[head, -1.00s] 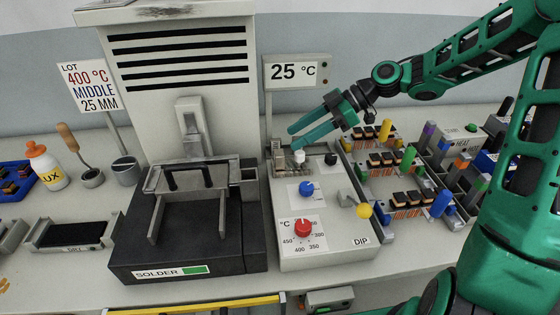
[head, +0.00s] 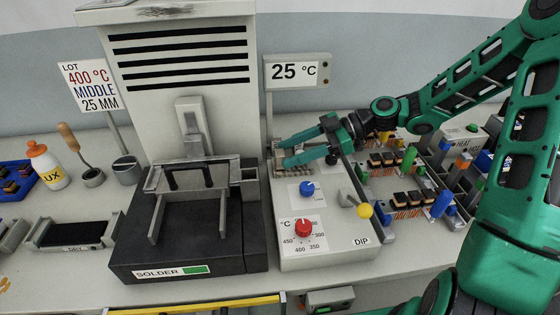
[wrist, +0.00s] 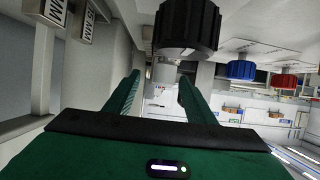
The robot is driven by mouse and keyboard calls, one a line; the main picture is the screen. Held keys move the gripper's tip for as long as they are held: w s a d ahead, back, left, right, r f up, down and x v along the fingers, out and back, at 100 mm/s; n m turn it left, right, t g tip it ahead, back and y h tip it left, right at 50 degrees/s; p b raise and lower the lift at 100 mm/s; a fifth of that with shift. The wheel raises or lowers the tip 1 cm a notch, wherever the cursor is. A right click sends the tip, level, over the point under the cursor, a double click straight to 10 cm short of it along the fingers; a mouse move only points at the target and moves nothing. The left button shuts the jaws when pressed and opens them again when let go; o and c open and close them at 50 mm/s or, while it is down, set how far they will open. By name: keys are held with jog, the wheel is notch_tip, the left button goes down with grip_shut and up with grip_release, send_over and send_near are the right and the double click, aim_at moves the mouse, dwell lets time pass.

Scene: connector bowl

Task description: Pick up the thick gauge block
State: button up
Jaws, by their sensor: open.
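My gripper (head: 283,153) is open over the upper left corner of the DIP box, its fingers pointing left. In the head view, a cluster of small pale blocks (head: 278,160) sits at that corner, partly covered by the fingers. In the wrist view, two blocks with "MM" labels show at the upper left: one block (wrist: 52,12) and another block (wrist: 90,22). They are left of my fingertips (wrist: 160,80) and not between them. I cannot tell for sure which is the thick gauge block. A pale round part (wrist: 164,70) appears between the fingertips.
The DIP box (head: 320,245) carries a blue knob (head: 307,189), a red knob (head: 303,228) and a yellow-tipped lever (head: 364,211). A black knob (wrist: 187,25) is close in the wrist view.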

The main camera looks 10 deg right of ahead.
aim_at(280, 152)
jog(key=shift+x, duration=1.8)
grip_shut()
jog(key=shift+r, duration=0.2)
